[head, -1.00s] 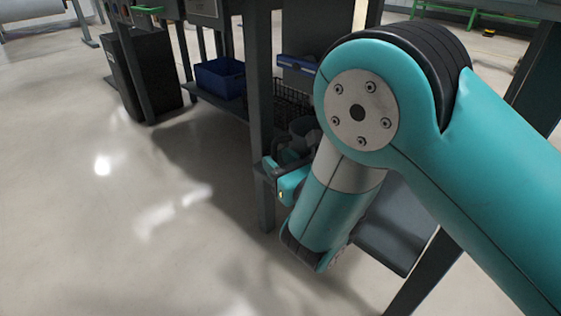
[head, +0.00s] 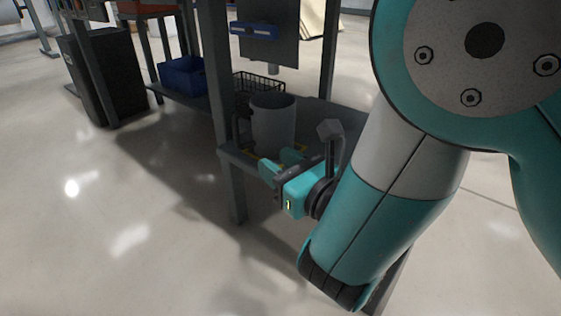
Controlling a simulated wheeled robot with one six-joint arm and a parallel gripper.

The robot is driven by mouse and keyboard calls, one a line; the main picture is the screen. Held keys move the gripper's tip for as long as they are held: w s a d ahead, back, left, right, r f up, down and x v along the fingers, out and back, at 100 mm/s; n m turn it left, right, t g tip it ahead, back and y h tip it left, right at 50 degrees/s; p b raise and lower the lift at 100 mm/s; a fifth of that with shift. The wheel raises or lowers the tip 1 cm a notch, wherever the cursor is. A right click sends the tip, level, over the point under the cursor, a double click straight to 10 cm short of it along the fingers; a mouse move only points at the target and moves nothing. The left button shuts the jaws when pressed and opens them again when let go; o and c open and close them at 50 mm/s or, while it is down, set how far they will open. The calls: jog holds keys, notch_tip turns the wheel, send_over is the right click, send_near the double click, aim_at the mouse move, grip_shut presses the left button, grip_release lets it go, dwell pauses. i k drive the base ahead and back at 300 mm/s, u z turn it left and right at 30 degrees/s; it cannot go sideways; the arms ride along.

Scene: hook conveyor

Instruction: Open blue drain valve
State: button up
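The blue drain valve handle (head: 255,29) is a flat bar lying nearly level across the front of a dark tank or panel (head: 274,48), at the top of the head view. A short grey spout (head: 272,69) hangs below that panel. A grey bucket (head: 273,122) stands on the lower shelf under the spout. My gripper (head: 281,164) is low, in front of the bucket's lower part and well below the handle. Its two teal fingers are apart, with nothing seen between them. Whether a finger touches the bucket or shelf cannot be told.
A black wire basket (head: 258,86) sits behind the bucket. A blue bin (head: 184,77) is on the shelf further left, beside a black cabinet (head: 104,76). A dark frame post (head: 219,110) stands just left of my gripper. The floor (head: 110,240) at left is clear.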

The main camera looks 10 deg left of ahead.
aim_at(263, 29)
jog(key=u, duration=2.7)
jog(key=i, duration=3.05)
jog(key=z, duration=4.3)
